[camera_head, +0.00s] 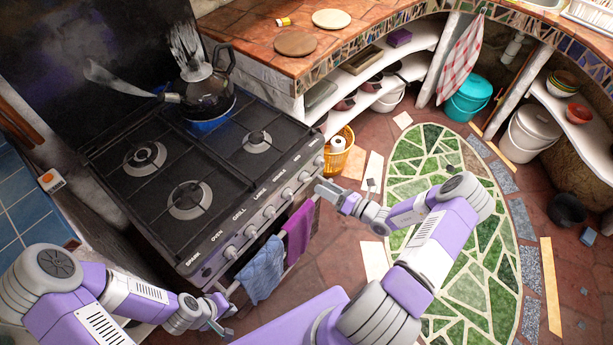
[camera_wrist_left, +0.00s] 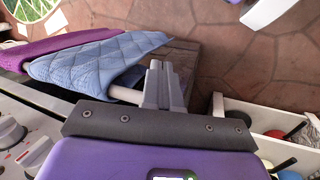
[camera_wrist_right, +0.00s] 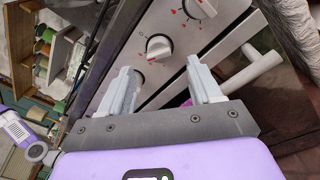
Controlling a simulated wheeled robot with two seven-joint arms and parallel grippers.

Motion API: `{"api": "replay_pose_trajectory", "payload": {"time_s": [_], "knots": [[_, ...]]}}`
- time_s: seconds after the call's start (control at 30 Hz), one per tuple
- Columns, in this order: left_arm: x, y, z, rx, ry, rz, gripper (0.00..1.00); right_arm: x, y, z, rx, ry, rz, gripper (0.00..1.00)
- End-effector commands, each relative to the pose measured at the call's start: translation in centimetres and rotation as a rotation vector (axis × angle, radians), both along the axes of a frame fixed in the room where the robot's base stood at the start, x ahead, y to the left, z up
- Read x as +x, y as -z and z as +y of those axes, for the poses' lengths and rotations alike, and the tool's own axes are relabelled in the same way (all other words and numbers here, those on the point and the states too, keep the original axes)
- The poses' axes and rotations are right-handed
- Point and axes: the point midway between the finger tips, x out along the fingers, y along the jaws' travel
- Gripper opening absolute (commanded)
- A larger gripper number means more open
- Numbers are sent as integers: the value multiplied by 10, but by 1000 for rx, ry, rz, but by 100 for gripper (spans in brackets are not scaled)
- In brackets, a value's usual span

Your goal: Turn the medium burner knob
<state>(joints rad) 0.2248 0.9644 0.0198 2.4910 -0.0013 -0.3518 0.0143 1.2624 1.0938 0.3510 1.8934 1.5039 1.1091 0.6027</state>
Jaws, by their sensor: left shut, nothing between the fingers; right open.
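The stove's front panel (camera_head: 211,262) carries a row of pale knobs. One knob (camera_head: 304,177) near its right end is close to my right gripper (camera_head: 325,189); I cannot clearly read which label belongs to it. In the right wrist view one knob (camera_wrist_right: 158,47) with red marks stands just beyond the open fingers, and another knob (camera_wrist_right: 200,6) is at the top edge. My right gripper (camera_wrist_right: 165,85) is open, with no knob between its fingers. My left gripper (camera_head: 218,318) is shut and empty, low beside the oven front; its closed fingers also show in the left wrist view (camera_wrist_left: 162,82).
A blue towel (camera_head: 262,268) and a purple towel (camera_head: 299,231) hang on the oven rail below the knobs. A kettle (camera_head: 208,95) stands on a back burner. A yellow basket (camera_head: 338,155) sits by the stove's right side. Green mosaic floor (camera_head: 420,260) lies open behind my right arm.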

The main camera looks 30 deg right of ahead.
Motion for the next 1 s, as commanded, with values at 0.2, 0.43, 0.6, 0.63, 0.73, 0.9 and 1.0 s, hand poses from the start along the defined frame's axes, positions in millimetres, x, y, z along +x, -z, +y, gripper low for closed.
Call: {"api": "replay_pose_trajectory", "payload": {"time_s": [0.2, 0.43, 0.6, 0.63, 0.73, 0.9, 1.0], "knots": [[0, 8, 0, 0, 0, 0, 0, 32, 1, 19, -2, -8, -1, 64], [0, 11, 0, 0, 0, 0, 0, 50, 1, 28, -4, -7, 0, 64], [0, 11, 0, 0, 0, -1, 0, 52, 0, 29, -4, -6, 1, 64], [0, 11, 0, 0, 0, -1, 0, 52, 0, 29, -4, -6, 1, 64], [0, 11, 0, 0, 0, -1, 0, 51, 0, 29, -4, -6, 1, 61], [0, 11, 0, 0, 0, -1, 0, 51, 1, 29, -4, -7, 2, 35], [0, 11, 0, 0, 0, -1, 0, 51, 1, 29, -4, -6, 2, 19]]}}
